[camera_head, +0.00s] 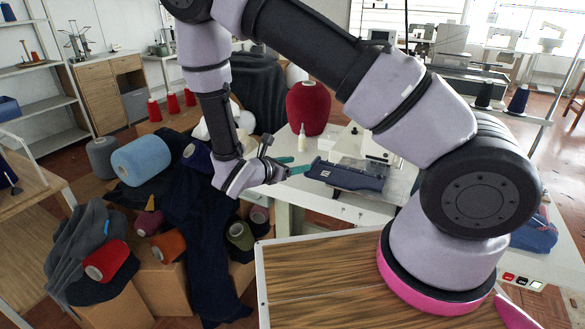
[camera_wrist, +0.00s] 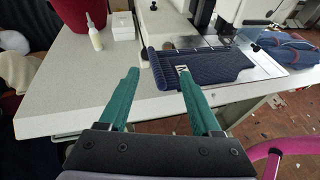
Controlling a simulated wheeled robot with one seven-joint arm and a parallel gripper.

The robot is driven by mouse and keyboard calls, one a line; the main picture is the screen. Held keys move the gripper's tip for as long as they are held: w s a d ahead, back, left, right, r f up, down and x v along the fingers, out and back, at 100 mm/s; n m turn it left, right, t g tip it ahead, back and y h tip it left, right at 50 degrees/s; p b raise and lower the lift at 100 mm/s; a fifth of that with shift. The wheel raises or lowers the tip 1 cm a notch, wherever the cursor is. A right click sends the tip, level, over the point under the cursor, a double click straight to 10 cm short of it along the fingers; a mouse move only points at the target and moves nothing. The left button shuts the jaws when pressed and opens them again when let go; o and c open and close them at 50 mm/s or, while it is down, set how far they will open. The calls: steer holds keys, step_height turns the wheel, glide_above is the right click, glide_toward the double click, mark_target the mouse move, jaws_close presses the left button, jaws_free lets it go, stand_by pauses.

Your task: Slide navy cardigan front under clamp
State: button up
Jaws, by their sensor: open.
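The navy cardigan front (camera_head: 345,176) lies flat on the white work table, a ribbed band along its left end and a small white label on it. In the wrist view the cardigan front (camera_wrist: 215,68) lies in front of the buttonhole machine (camera_wrist: 214,14), on or beside a shiny plate (camera_wrist: 266,62). The clamp cannot be made out clearly; its relation to the cloth is unclear. My gripper (camera_head: 290,165) is open and empty, left of the cardigan front. In the wrist view, the right teal finger of my gripper (camera_wrist: 159,72) overlaps the label's edge; contact cannot be told.
A dark red yarn cone (camera_head: 308,108) and a small white bottle (camera_head: 302,138) stand behind my gripper. A white box (camera_wrist: 122,26) stands beside the bottle. A folded blue garment (camera_wrist: 288,50) lies at the right. The table's left part (camera_wrist: 80,90) is bare.

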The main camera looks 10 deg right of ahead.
mark_target(315, 161)
steer(key=shift+a+f+n+t, duration=0.4)
steer(key=shift+f+n, duration=0.1)
steer(key=x, duration=1.1)
steer(key=shift+f, duration=0.1)
steer(key=shift+c, duration=0.3)
jaws_close()
